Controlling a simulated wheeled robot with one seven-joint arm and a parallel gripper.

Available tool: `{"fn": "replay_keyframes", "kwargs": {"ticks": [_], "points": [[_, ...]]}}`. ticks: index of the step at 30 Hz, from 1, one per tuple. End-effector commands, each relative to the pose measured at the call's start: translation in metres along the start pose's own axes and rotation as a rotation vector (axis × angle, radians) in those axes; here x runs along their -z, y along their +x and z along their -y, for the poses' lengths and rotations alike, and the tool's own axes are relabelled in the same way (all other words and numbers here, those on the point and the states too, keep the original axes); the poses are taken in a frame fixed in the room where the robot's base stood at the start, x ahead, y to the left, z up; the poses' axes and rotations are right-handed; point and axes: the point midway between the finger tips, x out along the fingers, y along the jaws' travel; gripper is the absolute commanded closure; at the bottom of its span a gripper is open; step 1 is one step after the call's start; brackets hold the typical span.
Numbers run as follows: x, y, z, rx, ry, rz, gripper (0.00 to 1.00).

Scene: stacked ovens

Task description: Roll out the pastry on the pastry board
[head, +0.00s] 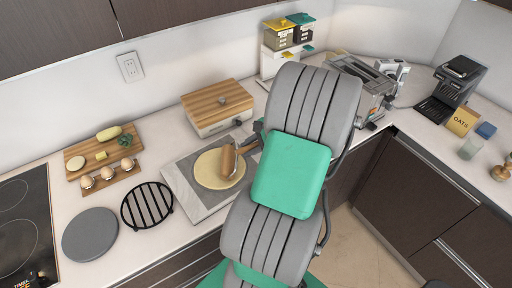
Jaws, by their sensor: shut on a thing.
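The pastry (211,170) is a flat, pale, roughly round sheet on the grey pastry board (198,201) in the middle of the counter. A brown wooden rolling pin (228,161) lies over the right part of the pastry, tilted a little from upright in the picture. My gripper (246,143) is at the right of the rolling pin, shut on it; the fingers are small and partly hidden by my arm. My grey and green arm covers the board's right side.
A wood-lidded box (217,107) stands behind the board. A black round trivet (147,206), a grey disc (90,235) and the hob (26,230) are to the left. Eggs in a wooden holder (108,178) sit by a food board (75,149). A toaster (372,88) stands right.

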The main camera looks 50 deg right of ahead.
Motion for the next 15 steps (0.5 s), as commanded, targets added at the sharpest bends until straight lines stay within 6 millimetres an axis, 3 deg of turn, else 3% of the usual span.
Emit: {"fn": "replay_keyframes", "kwargs": {"ticks": [15], "points": [[-0.037, 0.028, 0.012, -0.002, 0.0, 0.001, 1.0]]}}
